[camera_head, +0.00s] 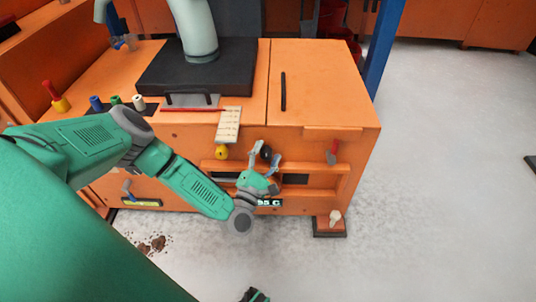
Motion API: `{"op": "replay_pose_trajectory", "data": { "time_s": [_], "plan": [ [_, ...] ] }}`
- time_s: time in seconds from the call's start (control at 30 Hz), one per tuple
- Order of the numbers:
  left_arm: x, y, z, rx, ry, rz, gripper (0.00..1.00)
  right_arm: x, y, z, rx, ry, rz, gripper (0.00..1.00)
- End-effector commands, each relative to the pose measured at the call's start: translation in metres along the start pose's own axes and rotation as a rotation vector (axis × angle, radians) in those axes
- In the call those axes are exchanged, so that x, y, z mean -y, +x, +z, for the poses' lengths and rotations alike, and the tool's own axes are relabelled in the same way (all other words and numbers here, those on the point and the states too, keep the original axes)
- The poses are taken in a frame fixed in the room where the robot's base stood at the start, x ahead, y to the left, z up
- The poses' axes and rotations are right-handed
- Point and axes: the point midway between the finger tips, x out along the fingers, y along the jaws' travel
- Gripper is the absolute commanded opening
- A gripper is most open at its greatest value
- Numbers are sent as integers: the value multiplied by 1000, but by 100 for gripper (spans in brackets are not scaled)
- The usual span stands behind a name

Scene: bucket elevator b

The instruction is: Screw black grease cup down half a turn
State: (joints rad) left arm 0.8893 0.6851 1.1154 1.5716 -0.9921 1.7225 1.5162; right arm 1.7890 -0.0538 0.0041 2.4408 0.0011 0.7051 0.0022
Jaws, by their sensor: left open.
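The black grease cup (266,152) is a small dark knob on the front face of the orange machine. My left gripper (265,154) reaches in front of that face with its fingers pointing up. The fingers are open, one on each side of the black cup in the picture. I cannot tell whether they touch it. The gripper's palm and wrist hide part of the machine front below the cup.
Grey floor at right is clear; brown debris (158,243) lies at left.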

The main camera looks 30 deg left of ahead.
Motion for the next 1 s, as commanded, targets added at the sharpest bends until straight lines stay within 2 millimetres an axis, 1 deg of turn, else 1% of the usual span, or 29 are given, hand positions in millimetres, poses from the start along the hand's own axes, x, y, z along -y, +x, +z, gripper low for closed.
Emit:
{"op": "replay_pose_trajectory", "data": {
  "time_s": [0.13, 0.17, 0.2, 0.27, 0.3, 0.77, 1.0],
  "plan": [
    [0, 0, 1, 0, 4, 0, 52, 1, 0, 0, 0, -2, -1, 0],
    [0, 0, 2, 1, 5, 0, 42, 1, 0, 0, 0, -2, -1, 0],
    [0, 0, 2, 1, 5, -1, 28, 1, 0, 0, 0, -1, -1, 0],
    [1, 0, 3, 2, 7, 0, 6, 0, 0, 0, 0, -1, -1, 0],
    [1, 0, 4, 2, 8, 0, 2, 0, 0, 0, 0, -1, -1, 0],
    [2, -1, 8, 9, -2, -5, 1, 0, 0, 0, 0, -1, 0, 0],
    [2, -2, 9, 6, 37, -26, 1, 0, -6, 0, 0, -1, -1, 0]
  ]
}}
